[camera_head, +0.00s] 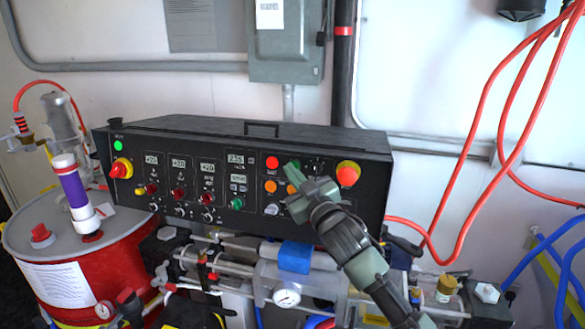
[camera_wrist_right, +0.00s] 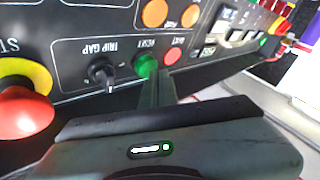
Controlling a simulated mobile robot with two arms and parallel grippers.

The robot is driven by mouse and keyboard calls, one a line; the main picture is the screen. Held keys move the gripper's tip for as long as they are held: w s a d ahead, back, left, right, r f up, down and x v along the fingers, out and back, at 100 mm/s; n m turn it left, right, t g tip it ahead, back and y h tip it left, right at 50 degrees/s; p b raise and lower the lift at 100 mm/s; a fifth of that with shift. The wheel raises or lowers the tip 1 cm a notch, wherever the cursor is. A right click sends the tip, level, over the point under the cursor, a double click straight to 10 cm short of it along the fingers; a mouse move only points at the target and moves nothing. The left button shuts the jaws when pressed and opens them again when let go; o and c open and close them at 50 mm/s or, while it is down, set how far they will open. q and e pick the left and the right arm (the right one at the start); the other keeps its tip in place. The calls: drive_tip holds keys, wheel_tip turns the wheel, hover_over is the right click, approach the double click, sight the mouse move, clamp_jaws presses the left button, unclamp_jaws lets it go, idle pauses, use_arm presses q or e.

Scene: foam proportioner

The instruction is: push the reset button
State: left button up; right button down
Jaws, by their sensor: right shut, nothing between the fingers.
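The green reset button (camera_wrist_right: 146,66) is on the black control panel, its label upside down beside it in the right wrist view. In the head view my right gripper (camera_head: 291,172) covers most of the button, on the right half of the panel. The right gripper (camera_wrist_right: 156,82) is shut and empty. In the wrist view its fingertips overlap the lower edge of the button; I cannot tell whether they touch it or stop just short. My left gripper is not in view.
A red button (camera_wrist_right: 173,55) is close on one side of the reset button, and a black trip gap knob (camera_wrist_right: 103,72) on the other. A large red stop button (camera_head: 347,176) with a yellow collar is farther right. Hoses and pipes crowd the space below the panel (camera_head: 225,140).

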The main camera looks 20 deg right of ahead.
drive_tip(key=shift+w+d, duration=0.25)
drive_tip(key=shift+w, duration=0.05)
idle(0.5)
drive_tip(key=shift+a, duration=0.1)
drive_tip(key=shift+s+a+p, duration=0.35)
drive_tip(key=shift+s, duration=0.35)
drive_tip(key=s+a, duration=0.1)
drive_tip(key=s+a+p, duration=0.1)
drive_tip(key=s+r+p, duration=0.1)
drive_tip(key=s, duration=0.1)
drive_tip(key=shift+a, duration=0.4)
idle(0.7)
